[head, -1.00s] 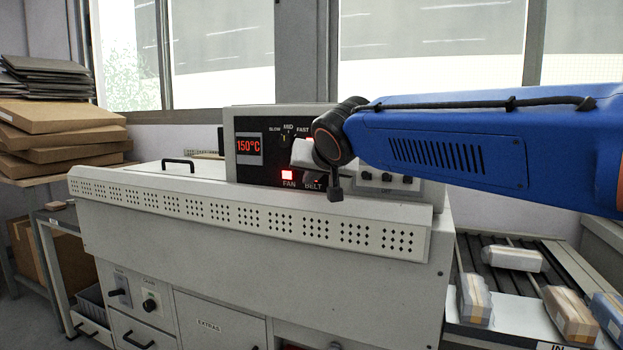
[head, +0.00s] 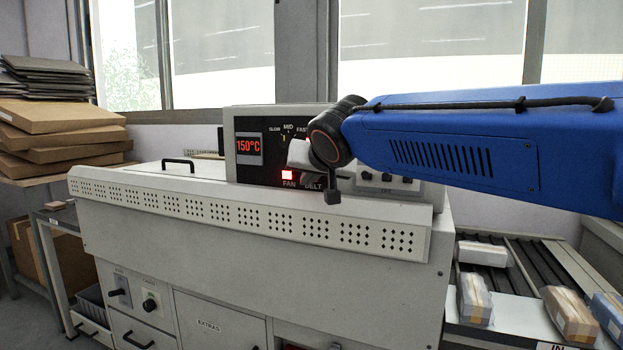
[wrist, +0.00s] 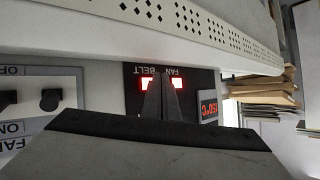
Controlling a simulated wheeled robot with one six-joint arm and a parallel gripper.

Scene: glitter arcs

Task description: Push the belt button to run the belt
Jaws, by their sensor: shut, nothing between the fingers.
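The black control panel (head: 262,172) is on the front of the grey machine. Its FAN button (head: 288,174) glows red. In the head view, my wrist and gripper cover the place above the BELT label (head: 313,185). The wrist view shows the panel upside down, with the red-lit BELT button (wrist: 145,84) left of my fingers and the red-lit FAN button (wrist: 177,83) to the right. My gripper (wrist: 161,82) is shut and empty, its tips at the panel and partly over the BELT button. I cannot tell if they touch it.
A temperature display (head: 249,147) reads 150°C. A speed dial (head: 287,137) sits above the buttons. A perforated ledge (head: 250,214) juts out below the panel. A roller conveyor (head: 530,265) with several parcels is at right. Cardboard boxes (head: 60,120) are stacked at left.

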